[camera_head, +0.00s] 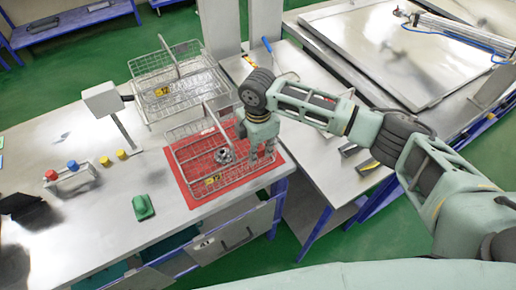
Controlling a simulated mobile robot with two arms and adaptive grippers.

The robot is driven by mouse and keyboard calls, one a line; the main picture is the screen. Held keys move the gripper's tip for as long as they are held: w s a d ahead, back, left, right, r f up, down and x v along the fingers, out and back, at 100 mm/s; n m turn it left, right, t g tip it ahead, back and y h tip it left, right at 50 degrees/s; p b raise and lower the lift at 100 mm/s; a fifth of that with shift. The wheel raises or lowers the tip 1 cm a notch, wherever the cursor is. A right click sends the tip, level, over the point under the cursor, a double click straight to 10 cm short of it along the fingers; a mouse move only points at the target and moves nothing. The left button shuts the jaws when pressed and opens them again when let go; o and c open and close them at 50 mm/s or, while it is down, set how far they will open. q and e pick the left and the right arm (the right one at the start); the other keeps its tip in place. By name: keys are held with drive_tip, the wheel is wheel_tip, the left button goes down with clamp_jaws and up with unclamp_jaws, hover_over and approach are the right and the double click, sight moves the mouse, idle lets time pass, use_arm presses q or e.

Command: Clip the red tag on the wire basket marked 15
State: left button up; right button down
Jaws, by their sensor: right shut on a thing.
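A wire basket (182,160) stands on a red mat (192,197), with a yellow number label (212,180) on its near side. A second wire basket (151,68) stands behind it with another yellow label (161,92). The numbers are too small to read surely. My right gripper (262,153) points down at the right end of the nearer basket. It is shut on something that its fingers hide. A small red and white patch (207,131) shows at the nearer basket's far side; I cannot tell if it is the red tag. My left gripper is not in view.
A metal part (224,155) lies in the nearer basket. To the left are a stand with a grey box (102,98), a small rack with red and blue caps (72,178), yellow pieces (105,160) and a green object (143,207). The table's front left is mostly clear.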

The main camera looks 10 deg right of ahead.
drive_tip(key=shift+p, duration=0.35)
idle(0.6)
drive_tip(key=shift+f, duration=0.35)
idle(0.6)
drive_tip(key=c, duration=1.7)
unclamp_jaws()
drive_tip(key=shift+o, duration=0.3)
drive_tip(key=o, duration=0.4)
drive_tip(key=shift+r, duration=0.1)
drive_tip(key=shift+r+p, duration=0.35)
drive_tip(key=shift+r, duration=3.05)
drive_tip(key=shift+s+f, duration=0.1)
